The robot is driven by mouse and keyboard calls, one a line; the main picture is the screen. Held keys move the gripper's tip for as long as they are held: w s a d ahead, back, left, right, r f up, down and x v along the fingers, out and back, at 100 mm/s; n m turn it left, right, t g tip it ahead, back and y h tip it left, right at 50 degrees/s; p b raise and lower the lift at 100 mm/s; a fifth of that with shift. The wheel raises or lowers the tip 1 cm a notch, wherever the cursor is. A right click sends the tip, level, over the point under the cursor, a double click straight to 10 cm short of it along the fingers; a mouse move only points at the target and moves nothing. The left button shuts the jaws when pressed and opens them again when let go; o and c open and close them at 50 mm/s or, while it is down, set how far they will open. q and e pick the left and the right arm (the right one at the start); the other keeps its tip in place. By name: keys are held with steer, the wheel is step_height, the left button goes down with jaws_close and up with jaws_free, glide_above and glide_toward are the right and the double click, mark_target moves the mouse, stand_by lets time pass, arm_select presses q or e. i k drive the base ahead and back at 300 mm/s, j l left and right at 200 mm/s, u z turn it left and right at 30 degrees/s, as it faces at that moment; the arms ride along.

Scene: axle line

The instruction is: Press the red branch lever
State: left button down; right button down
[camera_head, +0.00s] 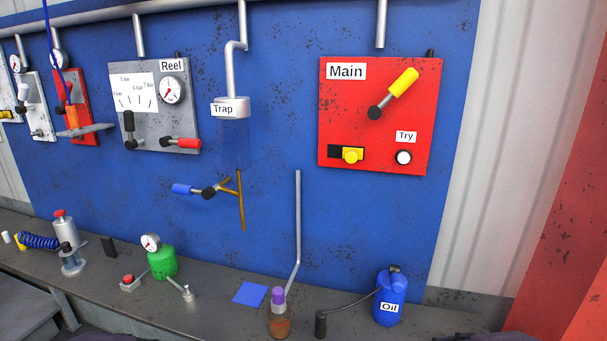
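A narrow red panel (82,88) is mounted on the blue wall at the left, with an orange-red lever handle (71,116) low on it. A blue hose runs down to this handle, and a grey bar (96,130) sits beside it. The Reel panel (190,142) to its right is grey. It has a lever with a red handle (185,143) pointing right and another with a black handle (129,120) pointing up. Neither of my grippers shows. Dark shapes at the bottom edge may be parts of my arms.
A white panel (41,118) stands left of the red one. The large red Main panel (345,110) has a yellow lever (404,82). The grey bench (210,310) holds a green tank (163,262), a purple-capped bottle (279,315) and a blue Oil can (390,292).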

mark_target(59, 110)
steer(key=u, duration=1.4)
